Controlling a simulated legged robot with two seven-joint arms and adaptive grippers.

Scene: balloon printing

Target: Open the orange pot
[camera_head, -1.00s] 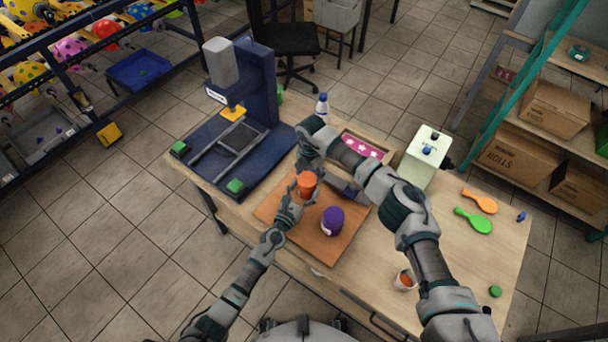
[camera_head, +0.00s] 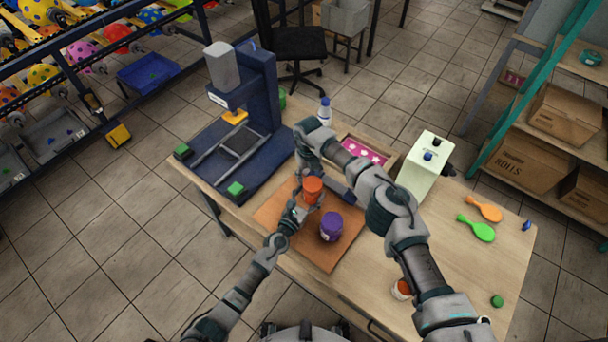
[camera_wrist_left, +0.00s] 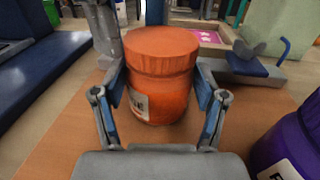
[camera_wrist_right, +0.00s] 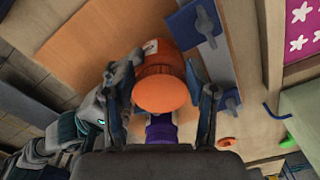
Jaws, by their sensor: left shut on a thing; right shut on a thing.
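The orange pot (camera_head: 313,187) stands upright on the brown board, with its orange lid (camera_wrist_left: 160,42) seated on top. My left gripper (camera_wrist_left: 160,88) is shut around the body of the pot, one finger on each side; its label shows partly behind the left finger. My right gripper (camera_wrist_right: 160,85) comes from above and is shut on the orange pot, with its fingers either side of the lid. The exact finger contact on the lid is hard to see. The left gripper also shows beside the pot in the right wrist view (camera_wrist_right: 122,90).
A purple pot (camera_head: 330,226) stands close to the right on the brown board (camera_head: 318,258). A blue-handled tool (camera_wrist_left: 250,66) lies behind the orange pot. The blue printing machine (camera_head: 262,100) stands at the back left. A white box (camera_head: 424,168) and green and orange paddles are at right.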

